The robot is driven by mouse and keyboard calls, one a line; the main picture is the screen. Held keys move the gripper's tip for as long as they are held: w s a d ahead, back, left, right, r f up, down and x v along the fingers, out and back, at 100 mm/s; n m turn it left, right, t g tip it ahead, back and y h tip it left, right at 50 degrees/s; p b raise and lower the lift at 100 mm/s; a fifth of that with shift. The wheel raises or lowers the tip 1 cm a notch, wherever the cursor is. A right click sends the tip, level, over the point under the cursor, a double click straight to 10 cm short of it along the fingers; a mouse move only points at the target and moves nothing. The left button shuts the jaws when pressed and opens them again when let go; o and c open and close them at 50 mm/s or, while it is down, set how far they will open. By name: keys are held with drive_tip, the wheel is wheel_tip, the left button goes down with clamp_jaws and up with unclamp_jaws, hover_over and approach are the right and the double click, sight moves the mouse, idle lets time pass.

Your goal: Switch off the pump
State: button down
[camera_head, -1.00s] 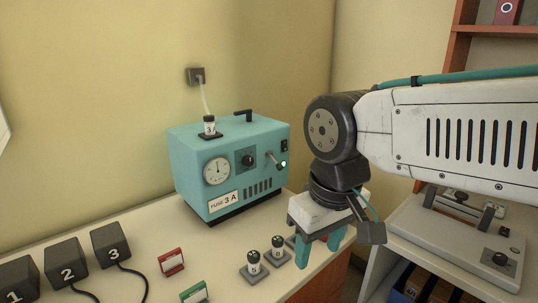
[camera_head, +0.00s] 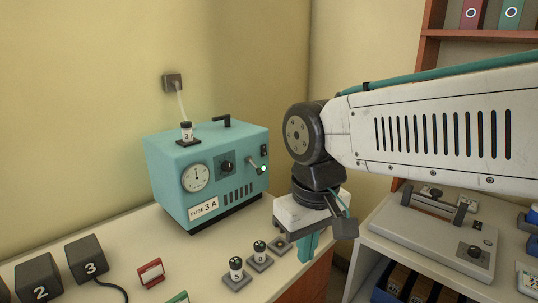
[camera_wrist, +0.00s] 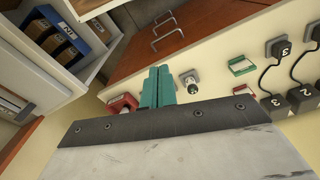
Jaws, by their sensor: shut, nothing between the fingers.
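A teal box (camera_head: 208,177) with a round gauge (camera_head: 195,178), a black knob (camera_head: 227,165) and a "FUSE 3A" label stands on the bench against the wall; I take it for the pump. A toggle lever (camera_head: 254,163) sticks out at the right of its front, by a lit green lamp (camera_head: 262,169). My gripper (camera_head: 309,246) hangs fingers down, to the right of the box and apart from it, near the bench's right edge. In the wrist view its teal fingers (camera_wrist: 158,87) are together and empty. The pump is not recognisable there.
Several small fuses stand on the bench, one marked 5 (camera_head: 236,268), close to my gripper. Black numbered boxes (camera_head: 86,259), a red sign (camera_head: 151,272) and a green sign (camera_wrist: 242,65) are also there. A grey device (camera_head: 435,240) sits on a lower shelf at right.

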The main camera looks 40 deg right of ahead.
drive_tip(key=w+d+f+m+t+y, duration=0.2)
drive_tip(key=w+m+y, duration=0.2)
drive_tip(key=w, duration=0.3)
drive_tip(key=w+d+f+m+t+y, duration=0.1)
drive_tip(key=w+d+f+m+y, duration=0.1)
drive_tip(key=w+f+m+y, duration=0.25)
drive_tip(key=w+d+r+m+t+h, duration=0.2)
drive_tip(key=w+d+t, duration=0.4)
drive_tip(key=d, duration=0.4)
drive_tip(key=w+d+r+m+t+h, duration=0.3)
drive_tip(key=w+d+t, duration=0.3)
drive_tip(key=w+d, duration=0.2)
drive_tip(key=shift+w+d+r+m+t+h, duration=0.35)
drive_tip(key=shift+d+m, duration=0.3)
drive_tip(key=shift+d, duration=0.4)
